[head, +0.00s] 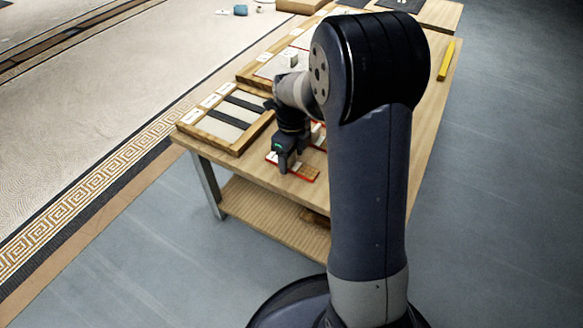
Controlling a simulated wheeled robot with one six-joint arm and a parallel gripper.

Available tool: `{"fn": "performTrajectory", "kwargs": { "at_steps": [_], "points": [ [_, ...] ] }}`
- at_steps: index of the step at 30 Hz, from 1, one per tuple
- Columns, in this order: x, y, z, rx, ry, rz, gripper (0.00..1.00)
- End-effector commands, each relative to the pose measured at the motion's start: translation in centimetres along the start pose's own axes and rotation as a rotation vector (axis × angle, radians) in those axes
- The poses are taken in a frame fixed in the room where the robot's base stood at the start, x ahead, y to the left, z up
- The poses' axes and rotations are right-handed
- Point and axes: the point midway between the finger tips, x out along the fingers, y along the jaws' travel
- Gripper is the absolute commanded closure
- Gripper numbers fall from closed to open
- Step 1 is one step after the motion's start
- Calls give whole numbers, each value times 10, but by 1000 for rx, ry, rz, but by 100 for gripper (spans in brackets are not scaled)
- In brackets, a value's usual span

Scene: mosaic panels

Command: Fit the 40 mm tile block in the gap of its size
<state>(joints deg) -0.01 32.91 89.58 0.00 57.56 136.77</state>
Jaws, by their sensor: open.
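My gripper (288,160) points down low over a small red-edged tray (305,174) near the front of the wooden table. The gripper is open; whether anything lies between its fingers cannot be made out. A wood-framed panel (232,150) with dark strips and white labels lies at the table's left front. A second framed panel (248,76) lies behind it, with a small whitish block (289,58) on it. Which block is the 40 mm one cannot be told, and no gap size can be read. My arm hides much of the table's middle.
A yellow bar (446,60) lies near the table's right edge. The table (400,170) has a lower shelf (262,212). Mosaic floor with a patterned border (70,205) lies to the left, with a small blue object (240,10) farther back. Plain grey floor is clear at right.

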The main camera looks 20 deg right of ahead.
Motion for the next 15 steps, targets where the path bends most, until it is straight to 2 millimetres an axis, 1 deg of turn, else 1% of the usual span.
{"fn": "performTrajectory", "kwargs": {
  "at_steps": [1, 2, 8, 11, 15],
  "points": [
    [8, 0, 0, 0, 0, 0, 38],
    [10, 0, 0, 0, 0, 0, 38],
    [9, 0, 0, 0, -1, -1, 38],
    [9, 0, 0, 0, -1, -1, 45],
    [9, 0, 0, 0, -1, -1, 56]
  ]
}}
